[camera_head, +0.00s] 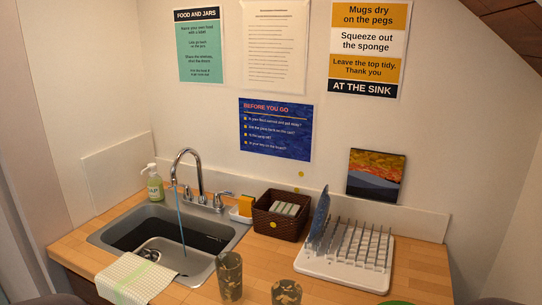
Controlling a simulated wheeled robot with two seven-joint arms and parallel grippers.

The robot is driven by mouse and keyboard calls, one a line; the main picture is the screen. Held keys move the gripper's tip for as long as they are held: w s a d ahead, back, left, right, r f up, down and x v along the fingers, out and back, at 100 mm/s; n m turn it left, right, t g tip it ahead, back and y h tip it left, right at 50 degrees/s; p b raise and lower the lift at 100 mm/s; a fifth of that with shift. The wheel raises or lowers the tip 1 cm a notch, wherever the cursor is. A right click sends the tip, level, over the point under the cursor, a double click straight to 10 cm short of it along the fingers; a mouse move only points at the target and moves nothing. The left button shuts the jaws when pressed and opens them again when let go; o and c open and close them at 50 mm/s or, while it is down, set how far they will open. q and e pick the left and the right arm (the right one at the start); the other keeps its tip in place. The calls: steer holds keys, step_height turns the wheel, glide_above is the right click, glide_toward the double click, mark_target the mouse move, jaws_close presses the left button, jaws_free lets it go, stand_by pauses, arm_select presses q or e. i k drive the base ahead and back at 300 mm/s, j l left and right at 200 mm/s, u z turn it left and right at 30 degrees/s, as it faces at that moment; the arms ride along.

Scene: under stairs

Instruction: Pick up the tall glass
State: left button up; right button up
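A tall glass (229,276) with a dark mottled brown pattern stands upright on the wooden counter, in front of the sink's right corner. A second glass (286,292) with a similar pattern stands to its right and nearer to me. The bottom edge of the picture cuts this second glass off, so I cannot compare their full heights. The two glasses stand apart, with a narrow gap between them. Neither of my grippers is in view.
The sink (160,240) lies behind and left, a checked cloth (135,277) over its front edge. A white drying rack (345,262) holding a blue plate (320,215) stands right. A brown basket (280,215) is behind. A green item (404,289) sits at the front right.

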mark_target(228, 263)
steer(key=i+j+z, duration=0.1)
steer(key=j+z, duration=0.15)
steer(key=z, duration=0.25)
steer(key=j+z, duration=0.2)
steer(key=z, duration=0.25)
steer(key=j+z, duration=0.15)
steer(key=j, duration=0.55)
steer(key=j+z, duration=0.1)
steer(key=j, duration=0.6)
steer(key=k+j+z, duration=0.15)
steer(key=j, duration=0.55)
steer(key=k+j+z, duration=0.15)
steer(key=j, duration=0.55)
steer(key=i, duration=0.05)
